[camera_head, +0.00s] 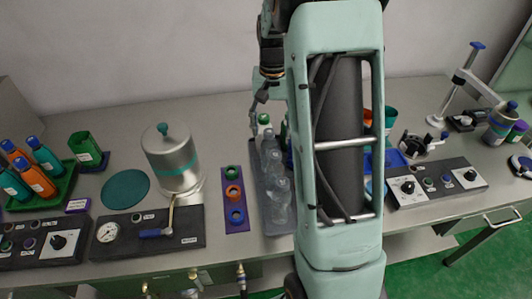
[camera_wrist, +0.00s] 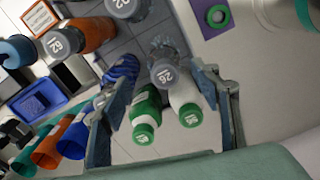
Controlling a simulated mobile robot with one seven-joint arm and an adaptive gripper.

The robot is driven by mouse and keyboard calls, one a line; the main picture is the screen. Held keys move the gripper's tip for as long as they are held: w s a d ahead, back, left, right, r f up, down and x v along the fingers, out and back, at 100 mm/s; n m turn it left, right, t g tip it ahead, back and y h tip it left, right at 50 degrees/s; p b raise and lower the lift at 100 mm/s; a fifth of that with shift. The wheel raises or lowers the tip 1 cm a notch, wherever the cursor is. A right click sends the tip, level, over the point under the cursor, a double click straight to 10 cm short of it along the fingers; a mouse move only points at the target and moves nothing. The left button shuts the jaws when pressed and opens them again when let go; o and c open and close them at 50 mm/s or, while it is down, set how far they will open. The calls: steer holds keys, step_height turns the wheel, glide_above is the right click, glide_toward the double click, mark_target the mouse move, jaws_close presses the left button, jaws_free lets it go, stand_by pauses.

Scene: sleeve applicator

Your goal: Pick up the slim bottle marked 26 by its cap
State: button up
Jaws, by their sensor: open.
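In the wrist view, the slim bottle marked 26 (camera_wrist: 160,48) is clear, with a grey cap carrying the number. Its cap shows between the fingers of my gripper (camera_wrist: 165,72), which is open. I cannot tell how far the cap is from the fingertips in depth. A white bottle with a green cap (camera_wrist: 188,110) and a green bottle (camera_wrist: 146,112) also show between the fingers. In the head view my gripper (camera_head: 255,112) is at the back end of the row of clear bottles (camera_head: 278,190). My arm hides part of that area, and I cannot pick out bottle 26 there.
A blue bottle (camera_wrist: 121,72) is close to the left finger. An orange bottle marked 29 (camera_wrist: 85,36) stands beyond. The grey tray (camera_head: 258,190) holds the clear bottles, left of my arm. A purple plate with rings (camera_head: 235,214) and a metal canister (camera_head: 172,160) stand further left.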

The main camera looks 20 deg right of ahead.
mark_target(269, 147)
steer(key=f, duration=0.7)
steer(key=shift+a+f, duration=0.3)
steer(key=shift+a, duration=0.1)
steer(key=shift+c, duration=0.3)
steer(key=shift+r, duration=0.1)
steer(key=c, duration=1.4)
